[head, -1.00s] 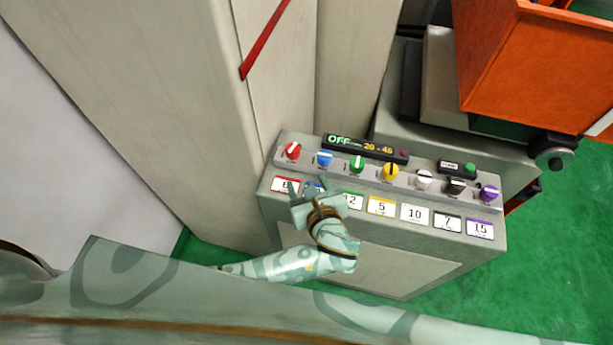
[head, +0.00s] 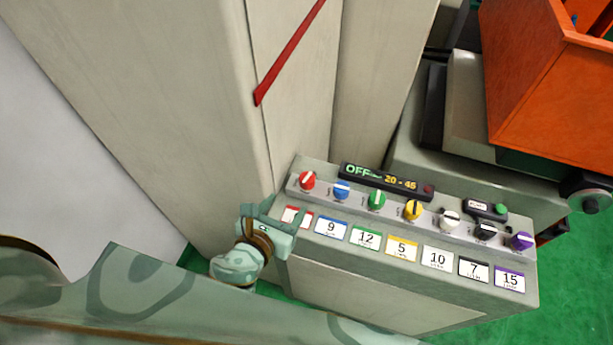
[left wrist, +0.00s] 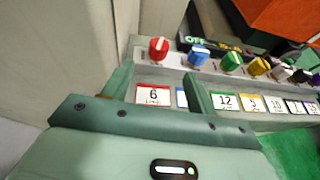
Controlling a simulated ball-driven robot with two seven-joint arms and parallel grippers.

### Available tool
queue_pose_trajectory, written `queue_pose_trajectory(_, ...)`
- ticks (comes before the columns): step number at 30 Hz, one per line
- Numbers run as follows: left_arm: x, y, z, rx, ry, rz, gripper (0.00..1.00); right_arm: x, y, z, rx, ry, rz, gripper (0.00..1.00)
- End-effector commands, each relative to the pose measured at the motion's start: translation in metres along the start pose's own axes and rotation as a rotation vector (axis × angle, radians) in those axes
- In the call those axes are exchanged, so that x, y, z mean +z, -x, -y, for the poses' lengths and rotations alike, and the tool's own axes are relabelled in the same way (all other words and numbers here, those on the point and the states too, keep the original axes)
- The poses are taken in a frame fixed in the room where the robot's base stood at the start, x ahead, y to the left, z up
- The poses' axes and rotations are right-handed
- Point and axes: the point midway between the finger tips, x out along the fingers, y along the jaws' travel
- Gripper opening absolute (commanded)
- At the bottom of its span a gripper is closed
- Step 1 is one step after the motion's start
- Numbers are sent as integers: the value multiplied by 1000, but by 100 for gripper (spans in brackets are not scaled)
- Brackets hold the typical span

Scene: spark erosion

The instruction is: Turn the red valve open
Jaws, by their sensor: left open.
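The red valve (head: 307,180) is a round red knob with a white pointer bar, at the left end of a row of coloured knobs on a grey console. It also shows in the left wrist view (left wrist: 158,49), just beyond the fingertips. My left gripper (head: 281,212) is open and empty by the console's left front corner. It is short of the red knob and apart from it. In the left wrist view a red-edged card reading 6 (left wrist: 153,94) shows between the fingers; the gripper partly hides this card in the head view. My right gripper is not in view.
Right of the red knob is a blue knob (head: 342,189), then green, yellow and others. Behind them a display (head: 387,182) reads OFF and 20-45. A tall grey cabinet (head: 150,100) rises close on the left. An orange bin (head: 545,85) stands back right.

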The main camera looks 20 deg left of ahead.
Motion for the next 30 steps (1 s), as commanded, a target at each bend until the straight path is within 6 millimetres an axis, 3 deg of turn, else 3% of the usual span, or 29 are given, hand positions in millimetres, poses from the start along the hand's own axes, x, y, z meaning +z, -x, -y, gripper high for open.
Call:
queue_pose_trajectory(4, 0, -40, 0, 2, 3, 2, 58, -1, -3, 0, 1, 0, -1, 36)
queue_pose_trajectory(9, -1, -82, 0, 2, 4, 0, 58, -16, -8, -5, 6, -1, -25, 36)
queue_pose_trajectory(15, -2, -116, 0, 1, 4, -2, 58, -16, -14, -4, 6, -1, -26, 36)
queue_pose_trajectory(21, -1, -128, 0, 1, 3, -3, 58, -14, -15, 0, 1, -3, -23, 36)
queue_pose_trajectory(28, -1, -128, 0, 1, 3, -3, 58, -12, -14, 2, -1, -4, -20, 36)
queue_pose_trajectory(30, -1, -128, 0, 1, 3, -3, 41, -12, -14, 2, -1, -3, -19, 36)
